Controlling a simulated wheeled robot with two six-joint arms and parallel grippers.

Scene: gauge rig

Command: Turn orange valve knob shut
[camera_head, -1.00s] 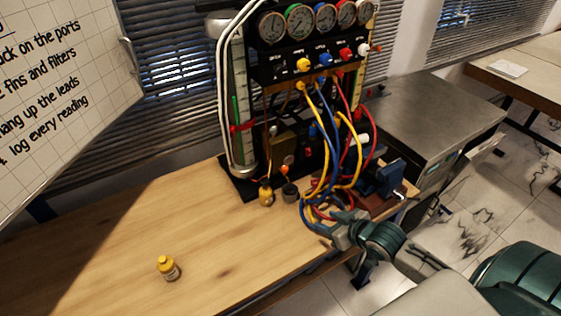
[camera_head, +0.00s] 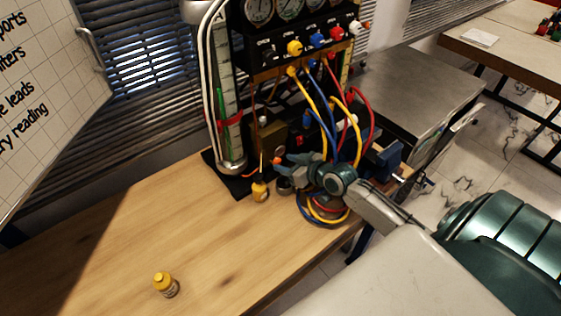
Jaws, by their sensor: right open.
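The small orange knob (camera_head: 277,160) shows low on the gauge rig (camera_head: 285,50), just behind and above the yellow bottle at the rig's foot. My right gripper (camera_head: 289,168) comes in from the right, low in front of the rig, with its fingers pointing left. It is open, and its fingertips are close to the orange knob. I cannot tell whether they touch it. The gripper hides part of the rig's lower front. My left gripper is not in view.
Yellow, blue and red hoses (camera_head: 328,115) hang close around my right gripper. A yellow bottle (camera_head: 260,190) and a dark cup (camera_head: 285,187) stand below it. A yellow-capped jar (camera_head: 166,285) stands on the bench (camera_head: 190,225), whose left part is otherwise clear.

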